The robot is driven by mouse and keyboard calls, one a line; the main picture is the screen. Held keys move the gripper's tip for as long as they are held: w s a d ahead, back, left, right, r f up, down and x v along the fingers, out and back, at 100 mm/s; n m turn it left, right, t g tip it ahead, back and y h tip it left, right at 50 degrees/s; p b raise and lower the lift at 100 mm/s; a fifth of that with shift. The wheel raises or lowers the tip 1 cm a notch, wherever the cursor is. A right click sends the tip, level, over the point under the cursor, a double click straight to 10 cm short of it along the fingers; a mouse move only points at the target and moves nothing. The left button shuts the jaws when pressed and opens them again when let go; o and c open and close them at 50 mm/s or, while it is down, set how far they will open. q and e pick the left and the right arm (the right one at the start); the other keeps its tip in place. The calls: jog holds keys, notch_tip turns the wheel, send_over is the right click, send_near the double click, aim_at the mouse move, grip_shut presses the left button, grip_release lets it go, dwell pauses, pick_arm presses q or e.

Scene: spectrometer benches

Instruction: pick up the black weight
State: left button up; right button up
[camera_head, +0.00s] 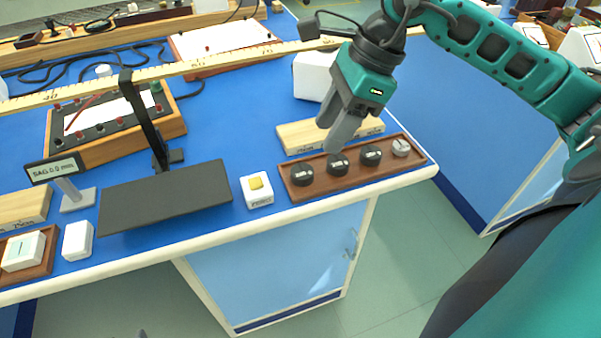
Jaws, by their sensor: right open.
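Three black weights stand in a row in a brown wooden tray (319,186) near the bench's front edge: a left one (302,174), a middle one (338,164) and a right one (371,155). A silver slotted weight (401,147) stands at the tray's right end. My right gripper (334,142) is open, pointing down just above and behind the middle black weight, with nothing seen between its fingers. Its fingers overlap in this view, so the gap hardly shows. My left gripper is not in view.
A wooden block (299,135) lies behind the tray. A white box with a yellow button (257,190) stands left of it, then a dark flat plate (165,197) with an upright post. A long ruler (200,65) crosses behind. Blue bench top is clear around the middle.

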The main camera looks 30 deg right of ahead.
aim_at(301, 170)
jog(key=x, duration=0.3)
jog(key=shift+a+f, duration=0.15)
jog(key=shift+a+b+x, duration=0.2)
jog(key=shift+b+x, duration=0.05)
jog(key=shift+x, duration=1.1)
jog(key=shift+a+b+x, duration=0.15)
jog(key=shift+b+x, duration=0.05)
jog(key=shift+x, duration=1.15)
jog(key=shift+w, duration=0.15)
jog(key=shift+c, duration=0.3)
jog(key=c, duration=0.7)
jog(key=shift+r, duration=0.25)
jog(key=shift+c, duration=0.3)
